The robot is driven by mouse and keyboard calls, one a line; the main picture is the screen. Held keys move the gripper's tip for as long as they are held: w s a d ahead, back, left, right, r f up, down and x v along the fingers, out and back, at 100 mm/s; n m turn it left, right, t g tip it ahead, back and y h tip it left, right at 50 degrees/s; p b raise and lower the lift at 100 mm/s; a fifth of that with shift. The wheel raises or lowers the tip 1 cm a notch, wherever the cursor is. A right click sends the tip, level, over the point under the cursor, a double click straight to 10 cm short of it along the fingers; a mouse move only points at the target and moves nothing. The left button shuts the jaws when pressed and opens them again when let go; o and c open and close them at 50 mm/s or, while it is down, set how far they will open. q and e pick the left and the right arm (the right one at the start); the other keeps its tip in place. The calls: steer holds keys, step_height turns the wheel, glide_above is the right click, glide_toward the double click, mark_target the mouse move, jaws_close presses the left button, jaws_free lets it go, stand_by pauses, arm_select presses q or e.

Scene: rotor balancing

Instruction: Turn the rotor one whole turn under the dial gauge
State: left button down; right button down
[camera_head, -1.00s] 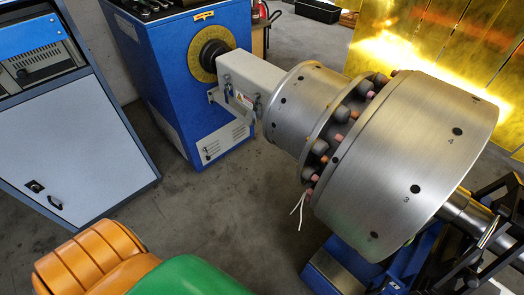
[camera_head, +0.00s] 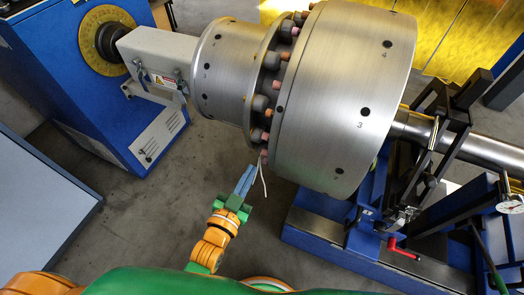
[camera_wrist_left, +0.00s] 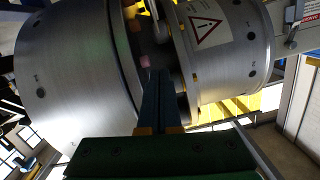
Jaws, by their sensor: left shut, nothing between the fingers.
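The rotor (camera_head: 325,95) is a large brushed-steel drum with numbered dark holes; the marks 3 and 4 face the head camera. A ring of bolts with pinkish ends sits between the drum and the narrower hub (camera_head: 222,80). My left gripper (camera_head: 247,176) is shut and empty, just below the bolt ring, beside thin white wires. I cannot tell whether it touches. In the left wrist view the shut fingers (camera_wrist_left: 158,100) point at the gap between drum (camera_wrist_left: 78,75) and hub (camera_wrist_left: 225,45). The dial gauge (camera_head: 510,204) is at the right edge. My right gripper is not in view.
The blue drive cabinet (camera_head: 60,90) with a yellow dial ring (camera_head: 105,40) stands left. A blue stand (camera_head: 320,235) with a red handle (camera_head: 404,250) and black frames carries the shaft (camera_head: 480,150). Grey floor (camera_head: 130,230) is free at lower left.

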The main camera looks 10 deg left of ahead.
mark_target(262, 150)
arm_select(q)
steer(key=b+x, duration=0.2)
steer(key=x, duration=0.7)
steer(key=shift+w, duration=0.2)
